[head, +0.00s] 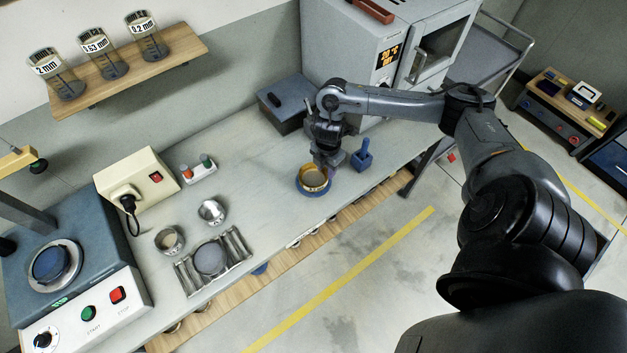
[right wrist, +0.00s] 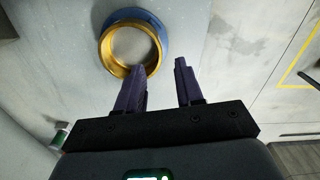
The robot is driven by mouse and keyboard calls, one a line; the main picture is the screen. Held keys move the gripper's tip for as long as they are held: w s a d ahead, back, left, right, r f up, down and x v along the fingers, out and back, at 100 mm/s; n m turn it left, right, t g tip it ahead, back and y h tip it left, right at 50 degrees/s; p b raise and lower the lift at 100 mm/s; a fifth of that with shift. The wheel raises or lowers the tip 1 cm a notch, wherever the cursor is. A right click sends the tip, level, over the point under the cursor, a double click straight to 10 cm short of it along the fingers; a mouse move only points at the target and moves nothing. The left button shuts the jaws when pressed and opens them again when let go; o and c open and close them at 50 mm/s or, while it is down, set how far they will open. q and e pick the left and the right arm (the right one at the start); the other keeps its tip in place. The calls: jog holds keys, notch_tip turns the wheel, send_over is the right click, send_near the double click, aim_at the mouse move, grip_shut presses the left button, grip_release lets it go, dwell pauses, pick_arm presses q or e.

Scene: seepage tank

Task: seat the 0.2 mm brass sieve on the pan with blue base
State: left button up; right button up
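The brass sieve (head: 316,176) is a gold ring with a pale grey inside. It sits over the pan with blue base (head: 301,190) near the bench's front edge. In the right wrist view the brass ring (right wrist: 104,52) lies over the blue base (right wrist: 158,20), which shows mostly at its upper right. No size mark is readable on it. My right gripper (head: 325,164) is at the sieve's back right side. My left gripper is not visible.
A blue scoop-like holder (head: 362,158) stands just right of the pan. Two metal cups (head: 212,211) and a metal rack (head: 240,243) are to the left. A dark box (head: 287,104) and an oven (head: 358,45) stand behind. The bench between is clear.

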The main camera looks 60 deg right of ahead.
aim_at(324, 181)
jog(key=shift+w+a+f, duration=0.1)
jog(key=shift+a+f, duration=0.05)
jog(key=shift+f, duration=3.9)
grip_shut()
